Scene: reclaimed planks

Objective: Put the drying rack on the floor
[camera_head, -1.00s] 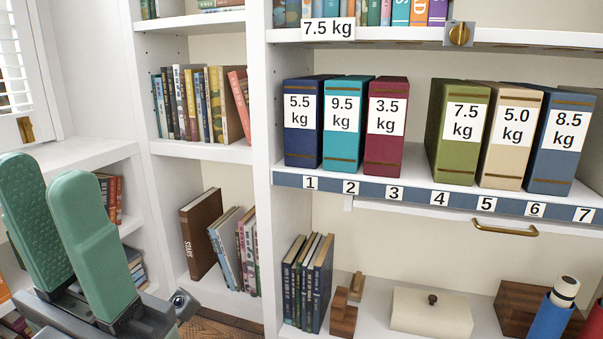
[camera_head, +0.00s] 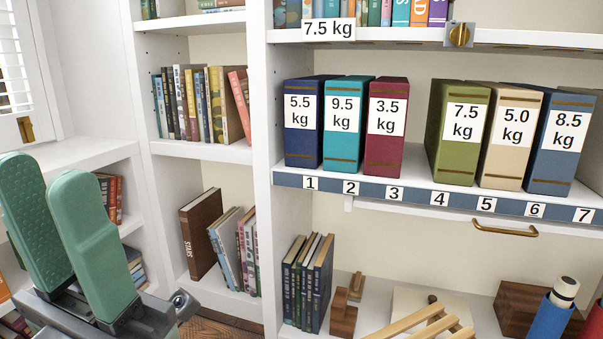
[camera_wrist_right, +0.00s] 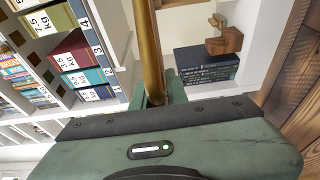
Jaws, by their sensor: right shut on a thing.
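Pale wooden slats (camera_head: 430,322), which look like part of the drying rack, show at the bottom right edge of the head view, in front of a cream box. Most of that wooden thing is out of frame. In the right wrist view my right gripper (camera_wrist_right: 157,88) is shut on a golden-brown wooden bar (camera_wrist_right: 149,45), likely a rail of the rack. My left gripper (camera_head: 47,175) is at the lower left of the head view, its green fingers apart and empty. A small patch of plank floor (camera_head: 207,326) shows at the bottom.
A white bookcase fills the view. Labelled weight binders (camera_head: 385,145) stand on the numbered shelf (camera_head: 420,199). Below are books (camera_head: 305,285), a wooden bookend (camera_head: 343,318), a cream box (camera_head: 402,300), a brown box (camera_head: 520,305) and a blue cylinder (camera_head: 552,318). Brown planks (camera_wrist_right: 300,115) show in the wrist view.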

